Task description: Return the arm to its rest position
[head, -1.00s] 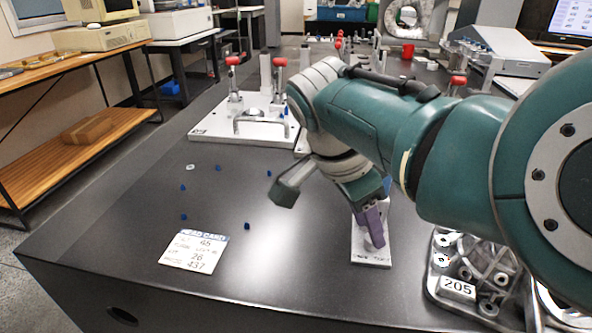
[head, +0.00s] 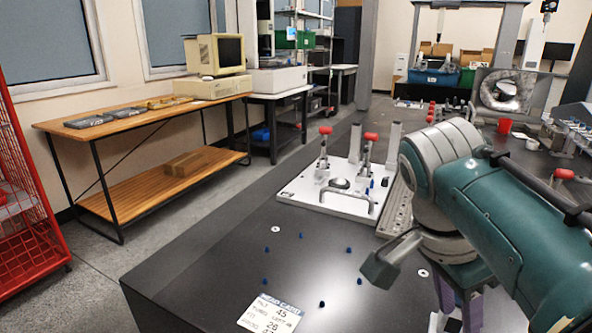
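My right arm (head: 505,215) comes in from the right, green with a grey wrist, and reaches over the dark table. The purple fingers of my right gripper (head: 459,303) point down at the bottom of the view and stand apart. A pale stand (head: 437,321) shows beside and behind them, mostly hidden and cut off by the frame edge. I cannot tell whether the fingers touch anything between them. A grey-green block (head: 392,259) juts out left from the wrist. My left gripper is not in view.
A white fixture plate (head: 300,192) with red-knobbed clamps stands left of my arm. Small blue pieces (head: 302,236) and a printed card (head: 268,314) lie on the dark table (head: 190,250). A red cage (head: 25,190) is at far left.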

